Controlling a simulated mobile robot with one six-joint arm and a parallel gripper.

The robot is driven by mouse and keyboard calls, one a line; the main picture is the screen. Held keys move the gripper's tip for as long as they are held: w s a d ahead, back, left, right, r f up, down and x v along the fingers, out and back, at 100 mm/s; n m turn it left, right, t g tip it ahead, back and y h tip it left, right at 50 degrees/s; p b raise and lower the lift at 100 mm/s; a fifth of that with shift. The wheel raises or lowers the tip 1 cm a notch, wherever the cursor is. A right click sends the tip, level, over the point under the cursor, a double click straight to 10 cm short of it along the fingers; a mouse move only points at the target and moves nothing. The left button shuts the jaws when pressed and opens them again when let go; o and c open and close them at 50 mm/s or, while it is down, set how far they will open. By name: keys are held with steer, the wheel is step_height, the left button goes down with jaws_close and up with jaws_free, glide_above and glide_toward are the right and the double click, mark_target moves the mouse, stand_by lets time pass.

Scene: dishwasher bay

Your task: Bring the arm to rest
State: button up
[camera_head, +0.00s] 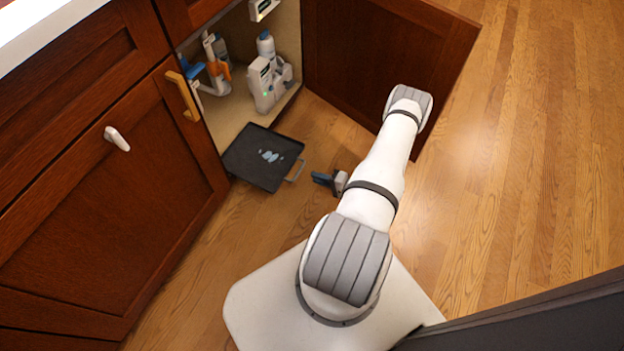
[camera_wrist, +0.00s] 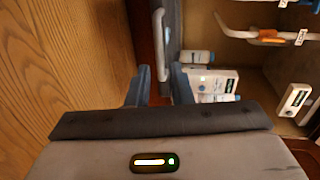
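My white arm reaches out from my base in the head view, bent over the wood floor, with my gripper (camera_head: 322,179) low near the floor. In the wrist view the two blue-grey fingers of my gripper (camera_wrist: 160,86) stand apart with nothing held between them. A dark tray (camera_head: 262,157) with pale bluish blobs on it lies in front of the open cabinet. Its light handle (camera_head: 296,171) is just left of my fingertips in the head view, and the handle (camera_wrist: 160,45) is ahead of the finger gap in the wrist view.
The cabinet's open door (camera_head: 385,55) stands behind my arm. Inside the cabinet are white bottles (camera_head: 265,82) and spray bottles with blue and orange parts (camera_head: 214,68). A closed cabinet front (camera_head: 110,190) borders the left. Wood floor (camera_head: 530,150) is clear on the right.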

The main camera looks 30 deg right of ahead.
steer(key=shift+v, duration=0.8)
steer(key=shift+w, duration=0.1)
steer(key=w+a+r+n+g+y+p, duration=0.1)
steer(key=w+a+r+n+g+p, duration=0.25)
steer(key=r, duration=1.15)
steer(key=a+r+n+g+y+p, duration=0.15)
steer(key=a+r+g+p, duration=0.4)
steer(key=r, duration=1.05)
steer(key=w+a+r+n+g+y+p, duration=0.1)
steer(key=a+r+n+g+p, duration=0.4)
steer(key=r, duration=1)
steer(key=s+a+r+t+h+p, duration=0.1)
steer(key=s+r+p, duration=0.4)
steer(key=r, duration=0.7)
steer(key=s+a+r+n+t+h+p, duration=0.1)
steer(key=s+a+r+h+p, duration=0.3)
steer(key=r, duration=0.9)
steer(key=s+a+r+t+h+p, duration=0.1)
steer(key=s+r+h+p, duration=0.5)
steer(key=r, duration=0.7)
steer(key=s+a+p, duration=0.1)
steer(key=p, duration=0.1)
steer(key=shift+s+a+n+p, duration=0.15)
steer(key=shift+a+n+p, duration=0.05)
steer(key=shift+n+p, duration=0.2)
